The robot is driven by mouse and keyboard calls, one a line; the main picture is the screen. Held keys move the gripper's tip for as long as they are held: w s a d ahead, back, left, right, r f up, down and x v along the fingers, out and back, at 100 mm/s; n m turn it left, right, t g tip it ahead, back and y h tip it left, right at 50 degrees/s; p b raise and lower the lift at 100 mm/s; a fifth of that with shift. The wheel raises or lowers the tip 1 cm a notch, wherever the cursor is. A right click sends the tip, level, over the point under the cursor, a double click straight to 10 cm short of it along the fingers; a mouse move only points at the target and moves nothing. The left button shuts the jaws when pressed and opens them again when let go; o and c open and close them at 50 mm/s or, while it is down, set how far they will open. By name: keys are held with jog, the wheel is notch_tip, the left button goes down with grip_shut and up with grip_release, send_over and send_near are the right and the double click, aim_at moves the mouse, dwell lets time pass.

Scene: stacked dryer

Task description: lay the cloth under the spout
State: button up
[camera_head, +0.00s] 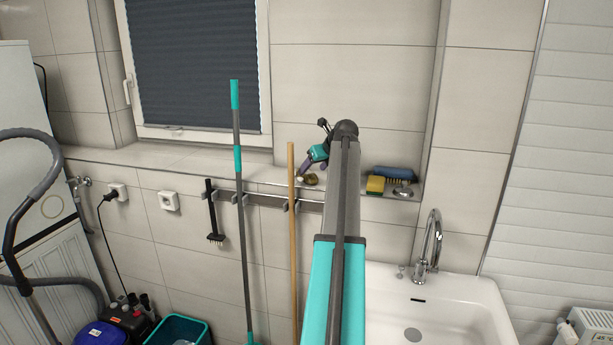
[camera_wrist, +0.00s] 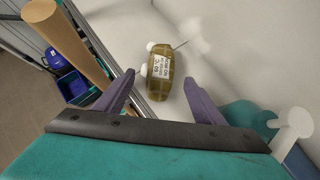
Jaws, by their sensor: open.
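A small olive-brown checked bundle with a white printed label (camera_wrist: 158,80), which looks like the cloth, lies on the tiled ledge. In the head view the bundle (camera_head: 311,180) is small, at the ledge's front edge. My gripper (camera_wrist: 160,77) is open, its two purple fingers on either side of the bundle; I cannot tell whether they touch it. In the head view my gripper (camera_head: 304,172) is at the ledge beside the bundle, partly hidden by my arm. The chrome spout (camera_head: 433,236) rises at the back of the white sink (camera_head: 465,300), to the right.
A yellow sponge (camera_head: 375,185) and a blue brush (camera_head: 394,173) lie on the ledge (camera_head: 140,155) to the right. A wooden handle (camera_head: 291,225), a teal-and-grey pole (camera_head: 241,200) and a black brush (camera_head: 212,215) hang from the wall rail. The sink basin is empty.

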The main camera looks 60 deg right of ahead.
aim_at(309, 172)
jog(key=shift+w, duration=0.1)
dwell(0.3)
jog(key=shift+p+x, duration=1.15)
jog(key=shift+x, duration=1.45)
jog(key=shift+d, duration=0.1)
jog(key=c, duration=1.3)
jog(key=shift+o, duration=0.2)
jog(key=shift+r, duration=0.1)
jog(key=shift+r+b, duration=1.5)
jog(key=shift+r, duration=3.45)
